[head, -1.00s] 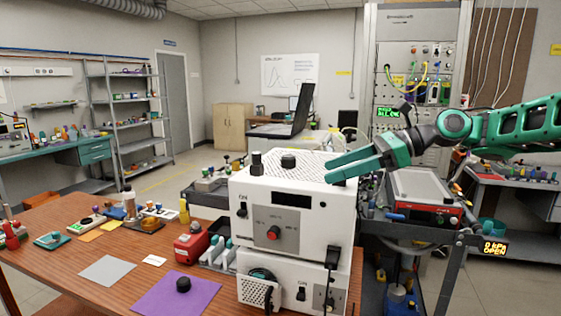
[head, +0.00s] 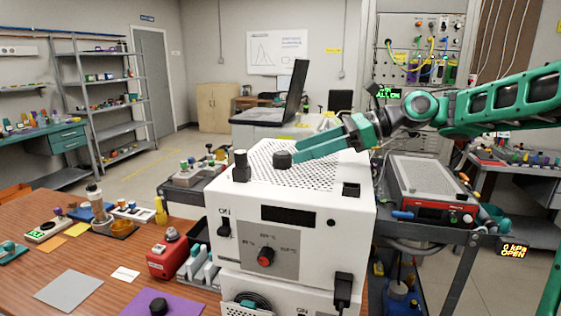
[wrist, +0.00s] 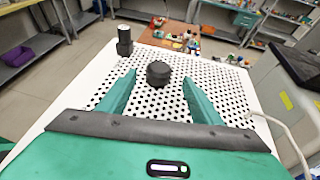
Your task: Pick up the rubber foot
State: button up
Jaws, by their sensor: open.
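A short black round piece (head: 282,159), which looks like a rubber foot, stands on the perforated top of the white instrument (head: 290,215). A similar black round piece (head: 158,306) sits on a purple sheet on the table; I cannot tell for certain which one is the rubber foot. My gripper (head: 303,150) is open, with its green fingertips just right of the piece on the instrument. In the wrist view this piece (wrist: 158,74) shows centred between the two fingertips, or just past them; the fingers are apart from it on both sides.
A taller black knob (head: 241,165) stands at the left of the instrument's top. A red box (head: 167,260) and small items lie on the wooden table at left. A cart with a red-and-grey device (head: 430,190) stands at right. The rest of the perforated top is clear.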

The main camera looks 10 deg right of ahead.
aim_at(282, 157)
jog(key=shift+x, duration=3.25)
jog(key=shift+c, duration=0.7)
jog(key=c, duration=1)
